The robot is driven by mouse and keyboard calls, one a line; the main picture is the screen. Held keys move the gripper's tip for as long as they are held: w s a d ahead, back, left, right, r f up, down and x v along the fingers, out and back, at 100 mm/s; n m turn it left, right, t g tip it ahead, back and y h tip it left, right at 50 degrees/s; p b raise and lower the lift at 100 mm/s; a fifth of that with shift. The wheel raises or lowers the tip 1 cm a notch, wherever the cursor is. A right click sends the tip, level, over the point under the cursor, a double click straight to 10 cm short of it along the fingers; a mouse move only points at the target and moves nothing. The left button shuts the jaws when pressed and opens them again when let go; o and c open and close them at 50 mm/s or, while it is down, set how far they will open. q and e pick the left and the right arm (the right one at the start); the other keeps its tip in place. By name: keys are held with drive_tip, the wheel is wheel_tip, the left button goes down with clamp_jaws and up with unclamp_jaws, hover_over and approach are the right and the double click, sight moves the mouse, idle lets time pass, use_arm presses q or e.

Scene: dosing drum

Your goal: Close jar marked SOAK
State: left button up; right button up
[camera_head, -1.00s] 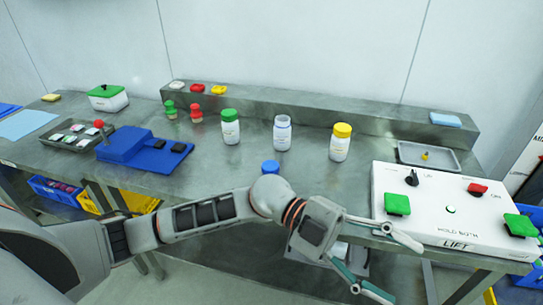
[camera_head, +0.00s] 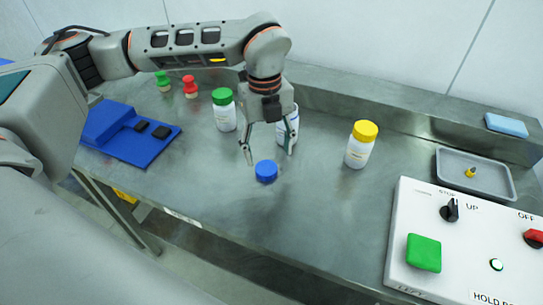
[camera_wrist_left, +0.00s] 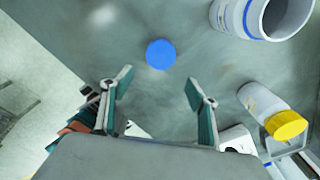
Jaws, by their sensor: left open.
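A blue lid (camera_head: 266,171) lies on the metal bench, and it also shows in the left wrist view (camera_wrist_left: 160,54). Behind it stands an open white jar with a blue ring at its neck (camera_head: 294,122), partly hidden by my left gripper. Its open mouth shows at the top right of the left wrist view (camera_wrist_left: 284,14). My left gripper (camera_head: 267,151) is open and empty, pointing down above the blue lid, its fingers apart and the lid not between them. I cannot read the jar's label. My right gripper is not in view.
A green-lidded jar (camera_head: 224,112) stands left of the open jar, a yellow-lidded jar (camera_head: 361,146) right of it. A blue stand (camera_head: 118,136) is at the left. A control box (camera_head: 455,245) and a grey tray (camera_head: 478,185) are at the right. The bench front is clear.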

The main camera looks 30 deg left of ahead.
sight(266, 168)
use_arm(q)
drive_tip(key=shift+w+a+r+n+y, duration=0.15)
drive_tip(key=shift+w+a+r, duration=0.05)
drive_tip(key=shift+w+a, duration=0.2)
drive_tip(key=shift+w+a+r+n+y, duration=0.15)
drive_tip(key=shift+w+a, duration=0.1)
drive_tip(key=shift+a, duration=0.25)
drive_tip(key=shift+s, duration=0.15)
drive_tip(key=shift+d+f, duration=0.1)
drive_tip(key=shift+f, duration=1.2)
drive_tip(key=shift+d+f+p, duration=0.2)
drive_tip(key=shift+f+p, duration=0.15)
drive_tip(key=shift+f, duration=2.25)
drive_tip(key=c, duration=0.9)
